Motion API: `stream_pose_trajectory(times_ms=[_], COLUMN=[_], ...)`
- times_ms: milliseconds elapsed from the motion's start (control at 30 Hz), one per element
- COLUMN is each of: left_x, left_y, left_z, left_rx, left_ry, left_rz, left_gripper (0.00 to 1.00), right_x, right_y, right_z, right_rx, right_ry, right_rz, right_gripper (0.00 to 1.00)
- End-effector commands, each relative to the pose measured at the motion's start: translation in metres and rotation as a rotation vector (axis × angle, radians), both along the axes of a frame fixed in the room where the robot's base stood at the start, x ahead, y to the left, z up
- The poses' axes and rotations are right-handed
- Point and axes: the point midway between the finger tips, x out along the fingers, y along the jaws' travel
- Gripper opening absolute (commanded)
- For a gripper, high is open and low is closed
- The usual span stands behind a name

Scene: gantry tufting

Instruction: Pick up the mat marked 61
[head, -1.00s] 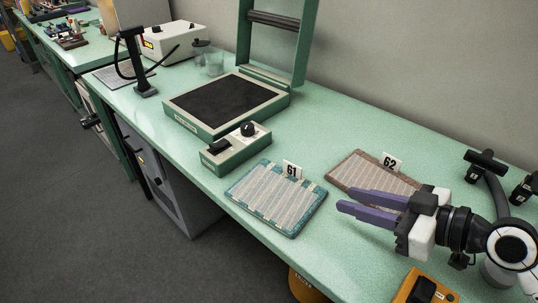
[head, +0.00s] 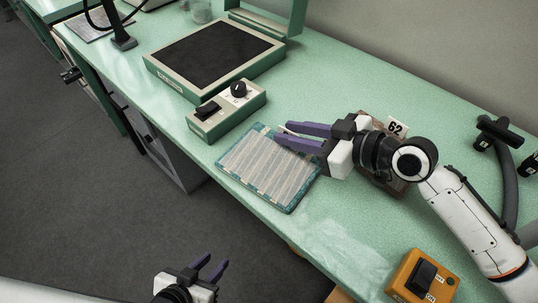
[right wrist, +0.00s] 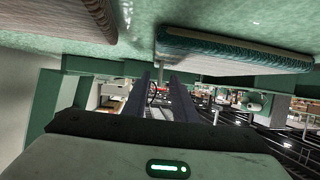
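The mat with the teal border and pale striped middle (head: 262,172) lies flat on the green bench; it bore the 61 tag in the earlier head view, and that tag is now hidden behind my right gripper. My right gripper (head: 279,133) is open and empty, its purple fingers apart over the mat's far right edge in the head view. In the right wrist view the teal-edged mat (right wrist: 235,52) shows upside down, with my right gripper's fingers (right wrist: 166,78) apart near its left end. My left gripper (head: 216,261) is open and empty at the bottom, off the bench.
A brown mat with tag 62 (head: 395,127) lies partly hidden behind my right arm. A control box with a knob (head: 226,108) stands beyond the teal mat, before a black-topped press (head: 215,58). An orange switch box (head: 424,277) sits at the lower right.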

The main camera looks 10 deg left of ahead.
Motion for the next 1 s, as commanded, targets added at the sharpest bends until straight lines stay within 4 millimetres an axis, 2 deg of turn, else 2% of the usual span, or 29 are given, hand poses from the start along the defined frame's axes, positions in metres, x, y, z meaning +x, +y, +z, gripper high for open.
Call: stream_pose_trajectory(times_ms=[133, 367, 533, 867, 1000], left_x=[0.001, 0.004, 0.004, 0.004, 0.004], left_y=[0.000, 0.000, 0.000, 0.001, 0.001], left_z=[0.000, 0.001, 0.001, 0.001, 0.002], left_rx=[0.000, 0.000, 0.001, 0.000, 0.001], left_ry=[-0.003, -0.009, -0.009, -0.009, -0.009], left_rz=[0.000, 0.000, -0.001, 0.000, -0.001], left_gripper=[0.31, 0.31, 0.31, 0.31, 0.31], right_x=[0.003, 0.003, 0.003, 0.003, 0.004], right_y=[0.008, 0.009, 0.009, 0.009, 0.009], right_z=[-0.006, -0.006, -0.006, -0.005, 0.008], right_rx=[0.000, 0.000, 0.000, 0.000, 0.001], right_ry=[0.000, 0.000, 0.000, -0.002, -0.007], right_rz=[-0.005, -0.006, -0.006, -0.006, -0.005], right_gripper=[0.25, 0.25, 0.00, 0.00, 0.00])
